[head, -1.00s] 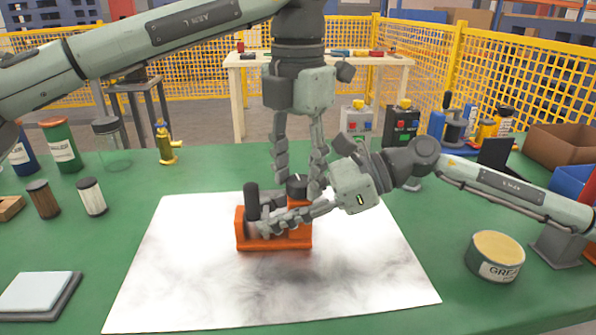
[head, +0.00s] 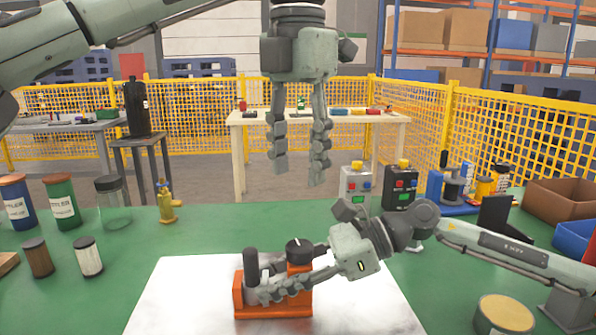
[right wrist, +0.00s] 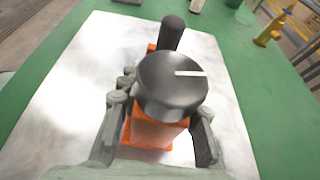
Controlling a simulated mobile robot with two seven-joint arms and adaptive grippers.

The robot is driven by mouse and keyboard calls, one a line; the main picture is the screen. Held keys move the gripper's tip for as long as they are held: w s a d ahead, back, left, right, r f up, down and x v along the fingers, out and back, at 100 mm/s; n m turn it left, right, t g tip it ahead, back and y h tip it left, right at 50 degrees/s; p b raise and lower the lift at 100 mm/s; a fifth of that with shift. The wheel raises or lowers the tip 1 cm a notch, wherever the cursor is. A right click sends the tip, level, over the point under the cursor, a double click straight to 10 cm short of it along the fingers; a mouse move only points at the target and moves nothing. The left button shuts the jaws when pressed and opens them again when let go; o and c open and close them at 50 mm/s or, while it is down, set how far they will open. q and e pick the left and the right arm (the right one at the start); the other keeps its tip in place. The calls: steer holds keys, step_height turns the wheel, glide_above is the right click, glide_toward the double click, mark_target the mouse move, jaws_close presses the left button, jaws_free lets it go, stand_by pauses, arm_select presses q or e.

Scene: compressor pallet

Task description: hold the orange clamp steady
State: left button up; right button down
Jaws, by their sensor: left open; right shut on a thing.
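The orange clamp (head: 243,297) sits on the white sheet (head: 180,290) on the green table. It has a black upright handle (head: 251,267) and a black round knob (head: 299,250) with a white line; the knob fills the middle of the right wrist view (right wrist: 172,85). My right gripper (head: 283,287) comes in from the right and is shut on the orange clamp, its fingers on either side of the body under the knob. My left gripper (head: 299,172) hangs pointing down, open and empty, well above and behind the clamp.
A grease tin (head: 505,314) stands at the right front. Two button boxes (head: 357,185) stand behind the clamp, and cardboard (head: 560,199) and blue bins are at the right edge. Jars and bottles (head: 62,203) line the left. The sheet around the clamp is clear.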

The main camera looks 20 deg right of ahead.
mark_target(298, 247)
arm_select(q)
steer(key=shift+n, duration=0.3)
steer(key=shift+n, duration=0.5)
step_height(298, 247, down, 12)
steer(key=shift+f, duration=0.1)
